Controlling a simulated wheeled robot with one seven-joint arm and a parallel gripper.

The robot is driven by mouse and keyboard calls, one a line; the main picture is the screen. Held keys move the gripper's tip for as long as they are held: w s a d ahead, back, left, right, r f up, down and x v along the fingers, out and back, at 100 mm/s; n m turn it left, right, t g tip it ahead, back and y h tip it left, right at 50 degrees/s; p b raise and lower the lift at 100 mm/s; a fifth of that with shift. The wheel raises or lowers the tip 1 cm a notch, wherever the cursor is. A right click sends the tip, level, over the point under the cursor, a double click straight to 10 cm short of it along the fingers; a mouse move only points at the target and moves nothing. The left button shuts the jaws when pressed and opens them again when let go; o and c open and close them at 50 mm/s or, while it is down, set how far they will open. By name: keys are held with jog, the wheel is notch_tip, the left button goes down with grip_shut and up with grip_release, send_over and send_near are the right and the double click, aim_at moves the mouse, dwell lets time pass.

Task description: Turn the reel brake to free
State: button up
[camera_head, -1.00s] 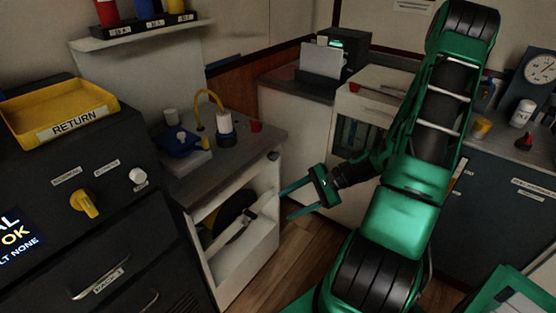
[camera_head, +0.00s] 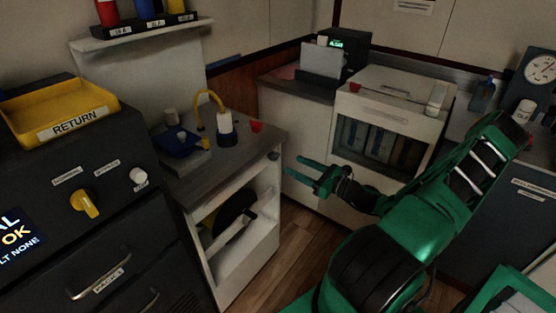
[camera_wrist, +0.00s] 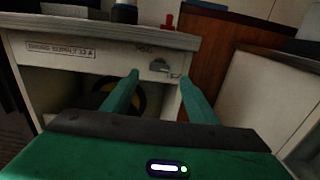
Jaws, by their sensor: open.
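The reel brake knob (camera_wrist: 158,64) is a small grey knob on the white front panel of the reel cabinet (camera_wrist: 60,66), right of a printed label. Small lettering lies above left and below right of it; the word above left seems to be HOLD. In the head view the knob (camera_head: 274,155) is at the cabinet's upper right corner. My gripper (camera_head: 296,166) is open and empty, just right of the knob and apart from it. In the wrist view the fingers of my gripper (camera_wrist: 159,78) point at the panel, with the knob between their tips in the picture.
A dark reel (camera_head: 232,210) sits in the cabinet's open bay. A white glass-fronted unit (camera_head: 385,143) is to the right. Open floor lies below my gripper.

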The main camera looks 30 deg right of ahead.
aim_at(278, 157)
jog(key=x, duration=0.8)
jog(key=shift+w+a, duration=0.1)
jog(key=shift+c, duration=0.3)
jog(key=c, duration=1)
